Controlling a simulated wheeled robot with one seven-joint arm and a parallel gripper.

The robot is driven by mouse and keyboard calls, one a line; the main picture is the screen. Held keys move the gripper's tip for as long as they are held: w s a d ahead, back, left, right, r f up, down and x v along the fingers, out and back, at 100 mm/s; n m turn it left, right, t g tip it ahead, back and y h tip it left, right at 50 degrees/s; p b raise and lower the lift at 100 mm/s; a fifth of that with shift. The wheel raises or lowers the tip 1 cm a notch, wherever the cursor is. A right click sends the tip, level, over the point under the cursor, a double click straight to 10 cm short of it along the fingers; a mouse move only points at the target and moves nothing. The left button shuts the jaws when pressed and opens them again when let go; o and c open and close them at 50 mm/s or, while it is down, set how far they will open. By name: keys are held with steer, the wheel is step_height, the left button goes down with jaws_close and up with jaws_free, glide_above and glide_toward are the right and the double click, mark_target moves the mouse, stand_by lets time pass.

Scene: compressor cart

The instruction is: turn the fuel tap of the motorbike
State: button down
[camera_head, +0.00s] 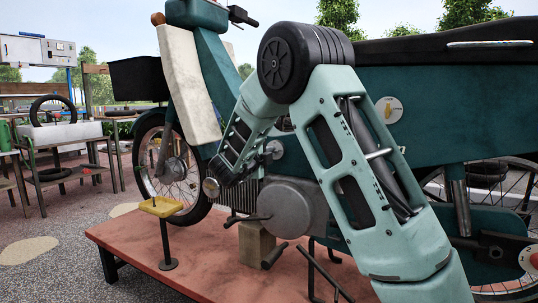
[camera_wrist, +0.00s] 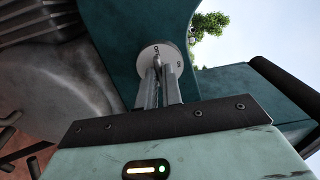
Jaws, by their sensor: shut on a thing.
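The motorbike (camera_head: 362,86) is dark teal and stands side-on across the head view. Its fuel tap (camera_wrist: 153,52) is a pale round dial with dark lettering, partly readable, on the teal body in the wrist view. A small grey lever sits at its middle. My gripper (camera_wrist: 160,78) is shut on the lever, one finger on each side, and the fingers hide much of it. In the head view the tap (camera_head: 275,148) is a small grey disc, and my gripper (camera_head: 264,157) reaches it from the left, below my bent arm.
The bike stands on a red platform (camera_head: 140,244). A yellow tray on a post (camera_head: 160,207) stands at the platform's left. The engine cover (camera_head: 292,207) and pedals are below the tap. Workbenches with a tyre (camera_head: 52,110) are at far left, with open floor between.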

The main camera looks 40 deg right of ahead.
steer(key=shift+f, duration=0.1)
steer(key=c, duration=1.6)
jaws_free()
steer(key=shift+o, duration=0.2)
steer(key=shift+a, duration=0.15)
steer(key=p+v, duration=0.4)
steer(key=v, duration=1.3)
steer(key=shift+s, duration=0.15)
